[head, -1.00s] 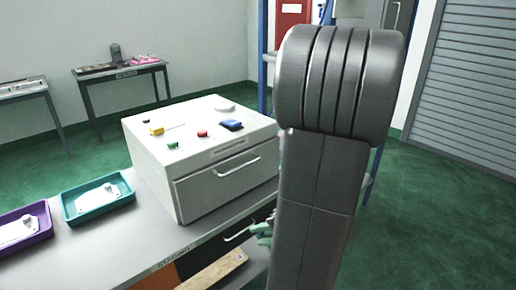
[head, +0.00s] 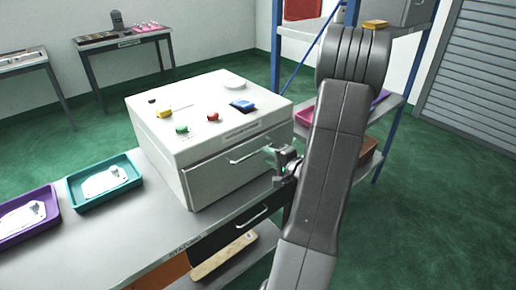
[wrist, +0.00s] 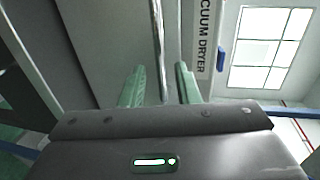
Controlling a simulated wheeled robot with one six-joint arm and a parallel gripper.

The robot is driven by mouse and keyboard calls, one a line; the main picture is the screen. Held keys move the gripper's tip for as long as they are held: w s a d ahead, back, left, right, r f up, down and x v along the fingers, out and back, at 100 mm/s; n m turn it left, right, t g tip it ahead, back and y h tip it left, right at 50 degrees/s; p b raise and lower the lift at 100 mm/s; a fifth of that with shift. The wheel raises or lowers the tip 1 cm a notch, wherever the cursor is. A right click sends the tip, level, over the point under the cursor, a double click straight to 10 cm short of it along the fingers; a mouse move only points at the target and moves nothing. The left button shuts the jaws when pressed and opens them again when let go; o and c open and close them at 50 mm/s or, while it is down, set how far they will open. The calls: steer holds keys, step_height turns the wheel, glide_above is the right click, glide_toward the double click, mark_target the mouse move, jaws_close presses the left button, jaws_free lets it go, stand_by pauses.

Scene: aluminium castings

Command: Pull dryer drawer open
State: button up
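The vacuum dryer (head: 190,135) is a white box on the bench, with colored buttons on top. Its drawer front (head: 225,172) faces my arm and looks closed, with a bar handle (head: 250,154) across its upper part. My gripper (head: 271,151) is at the right end of this handle. In the wrist view, the handle (wrist: 157,40) runs as a metal bar between the two green fingers of my gripper (wrist: 160,70). The fingers are apart, with a gap on each side of the bar. The "VACUUM DRYER" label (wrist: 205,35) shows beside it.
A teal tray (head: 78,204) and a purple tray (head: 48,226), each with a white casting, lie left of the dryer on the bench (head: 145,240). A blue-posted shelf rack (head: 425,70) stands behind my arm. Open green floor (head: 440,200) lies to the right.

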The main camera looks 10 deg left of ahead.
mark_target(258, 150)
steer(key=p+x, duration=0.1)
steer(key=x, duration=0.5)
steer(key=shift+c, duration=0.4)
jaws_close()
